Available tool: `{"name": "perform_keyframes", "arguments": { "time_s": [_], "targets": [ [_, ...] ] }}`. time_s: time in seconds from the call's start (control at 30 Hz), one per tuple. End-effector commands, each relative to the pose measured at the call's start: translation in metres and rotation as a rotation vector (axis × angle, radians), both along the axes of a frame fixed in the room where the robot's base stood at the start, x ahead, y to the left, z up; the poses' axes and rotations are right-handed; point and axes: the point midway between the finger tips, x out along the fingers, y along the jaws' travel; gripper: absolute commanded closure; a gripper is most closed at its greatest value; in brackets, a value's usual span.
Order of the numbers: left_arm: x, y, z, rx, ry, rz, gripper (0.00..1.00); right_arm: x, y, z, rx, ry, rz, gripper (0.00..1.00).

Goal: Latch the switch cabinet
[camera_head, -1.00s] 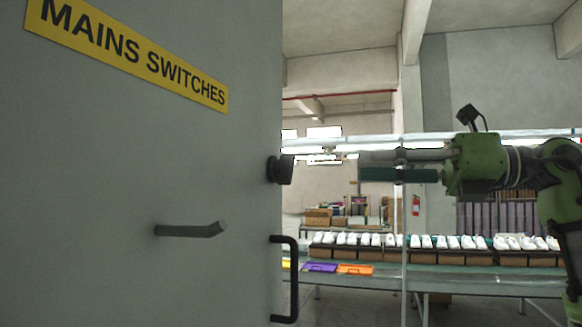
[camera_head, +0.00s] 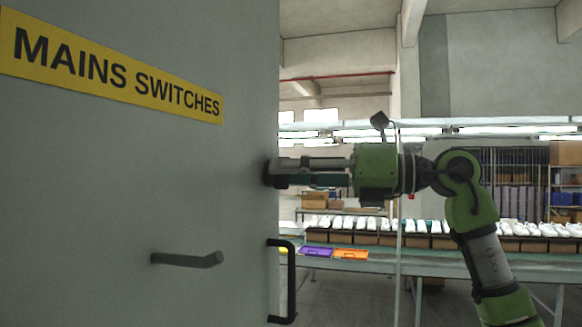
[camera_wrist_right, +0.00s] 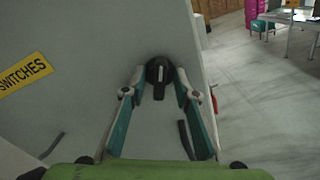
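The grey switch cabinet door (camera_head: 120,200) fills the left of the head view, with a yellow "MAINS SWITCHES" label (camera_head: 115,72). A black latch knob (camera_head: 267,174) sits near its right edge. In the right wrist view the knob (camera_wrist_right: 158,72) is round with a grip pointing down. My right gripper (camera_head: 283,172) reaches it from the right. Its fingers are open, one on each side of the knob; whether they touch it I cannot tell. The gripper (camera_wrist_right: 158,84) also shows in the wrist view. My left gripper is not in view.
A black pull handle (camera_head: 291,282) is below the knob, and a grey bar handle (camera_head: 187,260) sticks out further left. Behind is a conveyor (camera_head: 450,263) with white shoes and purple and orange trays. Open floor lies right of the cabinet in the wrist view.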

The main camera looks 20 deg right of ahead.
Motion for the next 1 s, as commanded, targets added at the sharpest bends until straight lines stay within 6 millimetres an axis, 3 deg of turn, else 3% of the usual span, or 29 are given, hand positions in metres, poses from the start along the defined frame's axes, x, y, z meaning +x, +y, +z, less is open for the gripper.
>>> {"name": "perform_keyframes", "arguments": {
  "time_s": [0.23, 0.37, 0.57, 1.0],
  "targets": [
    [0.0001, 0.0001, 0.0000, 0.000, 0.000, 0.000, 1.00, 0.0006, 0.0006, -0.0004, 0.000, 0.000, 0.000, 0.72],
    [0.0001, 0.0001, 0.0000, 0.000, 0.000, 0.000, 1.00, 0.0006, 0.0004, -0.0004, 0.000, 0.000, 0.000, 0.99],
    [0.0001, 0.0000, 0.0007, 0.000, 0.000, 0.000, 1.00, 0.0006, -0.0001, 0.0001, -0.012, -0.018, -0.002, 1.00],
    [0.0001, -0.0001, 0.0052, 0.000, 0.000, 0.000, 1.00, 0.0006, -0.0004, 0.0004, -0.233, -0.347, -0.003, 1.00]
  ]
}}
